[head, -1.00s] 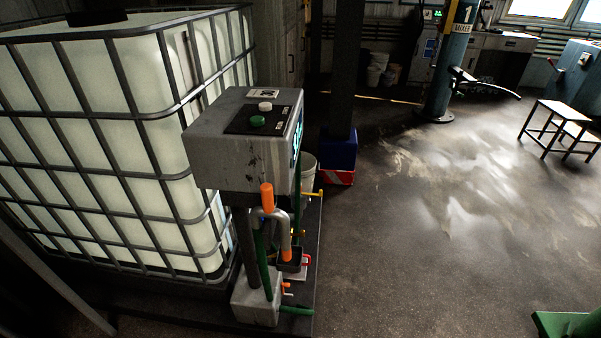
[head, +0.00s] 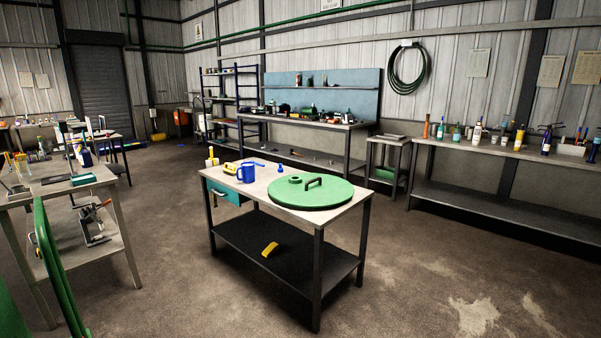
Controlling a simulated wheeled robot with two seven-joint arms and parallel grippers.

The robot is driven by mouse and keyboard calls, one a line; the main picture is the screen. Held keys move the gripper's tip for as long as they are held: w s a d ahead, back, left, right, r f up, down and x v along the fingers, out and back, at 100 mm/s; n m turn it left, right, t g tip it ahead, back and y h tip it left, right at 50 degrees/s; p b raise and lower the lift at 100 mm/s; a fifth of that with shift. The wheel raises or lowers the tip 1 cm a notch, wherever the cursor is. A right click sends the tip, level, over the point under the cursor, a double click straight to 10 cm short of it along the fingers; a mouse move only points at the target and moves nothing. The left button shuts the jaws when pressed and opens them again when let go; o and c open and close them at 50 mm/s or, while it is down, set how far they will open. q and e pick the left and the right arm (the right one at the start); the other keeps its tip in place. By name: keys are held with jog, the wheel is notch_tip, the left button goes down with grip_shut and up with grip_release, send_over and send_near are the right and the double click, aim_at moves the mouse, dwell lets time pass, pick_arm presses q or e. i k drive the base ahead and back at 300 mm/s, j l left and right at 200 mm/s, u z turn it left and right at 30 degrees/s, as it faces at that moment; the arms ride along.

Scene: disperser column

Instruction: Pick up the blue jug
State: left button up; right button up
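A blue jug (head: 246,172) stands upright on the left part of a small workbench (head: 338,208) in the middle of the head view. Its handle is on the left side. A round green lid (head: 310,193) with a handle lies flat to its right on the same top. Neither of my grippers shows in this view.
A yellow item (head: 231,168) and small blue items lie beside the jug. A cluttered table (head: 60,186) stands at the left, a green rail (head: 57,265) in front of it. A long bench (head: 500,151) with bottles runs along the right wall. Floor in front is clear.

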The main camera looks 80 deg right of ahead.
aim_at(248, 168)
jog(key=z, duration=2.35)
jog(key=i+u, duration=0.15)
jog(key=i, duration=0.4)
jog(key=i+u, duration=0.15)
jog(key=i, duration=0.4)
jog(key=i+l+u, duration=0.2)
jog(key=i, duration=0.35)
jog(key=i+l+u, duration=0.15)
jog(key=i, duration=0.4)
jog(key=i+l+u, duration=0.15)
jog(key=i+l, duration=0.2)
jog(key=i, duration=0.2)
jog(key=i+l+u, duration=0.15)
jog(key=i+l, duration=0.15)
jog(key=i, duration=0.2)
